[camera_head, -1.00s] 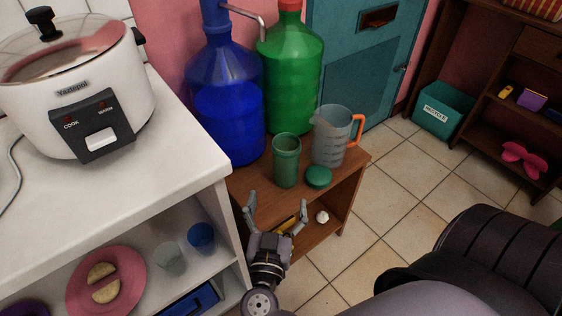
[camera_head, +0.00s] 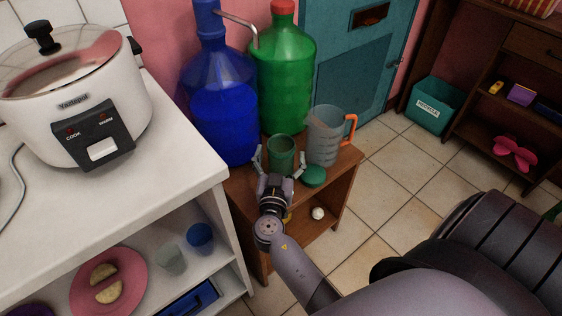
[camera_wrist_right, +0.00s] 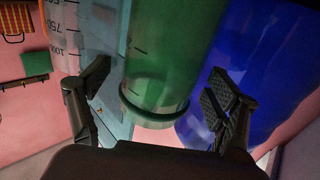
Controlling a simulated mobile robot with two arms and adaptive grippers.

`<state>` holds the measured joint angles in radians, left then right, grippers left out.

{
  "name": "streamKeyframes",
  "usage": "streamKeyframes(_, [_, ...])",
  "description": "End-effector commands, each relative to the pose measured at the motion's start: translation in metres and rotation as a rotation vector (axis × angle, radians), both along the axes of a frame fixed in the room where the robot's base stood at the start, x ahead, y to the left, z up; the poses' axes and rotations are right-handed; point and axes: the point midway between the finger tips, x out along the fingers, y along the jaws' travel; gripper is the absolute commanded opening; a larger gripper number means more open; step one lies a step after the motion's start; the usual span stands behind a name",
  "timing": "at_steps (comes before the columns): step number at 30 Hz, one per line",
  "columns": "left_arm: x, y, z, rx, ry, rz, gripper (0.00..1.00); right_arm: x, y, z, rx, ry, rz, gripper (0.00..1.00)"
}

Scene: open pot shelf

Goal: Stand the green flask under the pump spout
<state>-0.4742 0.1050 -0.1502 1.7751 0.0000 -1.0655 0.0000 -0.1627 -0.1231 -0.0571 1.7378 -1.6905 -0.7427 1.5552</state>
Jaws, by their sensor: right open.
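The green flask (camera_head: 282,146) stands upright on the small wooden shelf's top (camera_head: 243,184), in front of the green bottle. The pump is on the blue bottle (camera_head: 219,95); its metal spout (camera_head: 238,22) reaches right, high above and behind the flask. My right gripper (camera_head: 279,163) is open, with one finger to each side of the flask. In the right wrist view the flask (camera_wrist_right: 168,55) fills the middle, between the spread fingers (camera_wrist_right: 155,92); gaps show beside it. The gripper partly hides the flask's lower part in the head view. My left gripper is out of view.
The green bottle (camera_head: 285,75) stands behind. The white counter (camera_head: 155,165) with a rice cooker (camera_head: 75,85) is at left.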

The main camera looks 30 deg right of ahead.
Motion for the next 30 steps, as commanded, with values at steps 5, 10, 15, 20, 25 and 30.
streamKeyframes(5, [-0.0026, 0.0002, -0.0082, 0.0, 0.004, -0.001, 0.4, 0.0101, -0.0089, -0.0002, 0.002, 0.001, -0.001, 0.83])
streamKeyframes(10, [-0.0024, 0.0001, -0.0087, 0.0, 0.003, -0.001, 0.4, 0.0102, -0.009, -0.0006, 0.001, 0.0, 0.0, 0.83])
streamKeyframes(15, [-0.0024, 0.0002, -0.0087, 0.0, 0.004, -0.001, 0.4, 0.0101, -0.0089, -0.0005, 0.001, 0.0, 0.0, 0.73])
streamKeyframes(20, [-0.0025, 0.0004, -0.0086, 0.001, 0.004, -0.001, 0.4, 0.01, -0.0087, -0.0004, 0.001, 0.0, 0.0, 0.63])
streamKeyframes(25, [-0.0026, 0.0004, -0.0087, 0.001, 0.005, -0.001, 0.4, 0.01, -0.0087, -0.0004, 0.001, 0.0, 0.0, 0.52])
streamKeyframes(30, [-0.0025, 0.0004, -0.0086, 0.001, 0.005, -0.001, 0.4, 0.01, -0.0087, -0.0004, 0.001, 0.0, 0.0, 0.4])
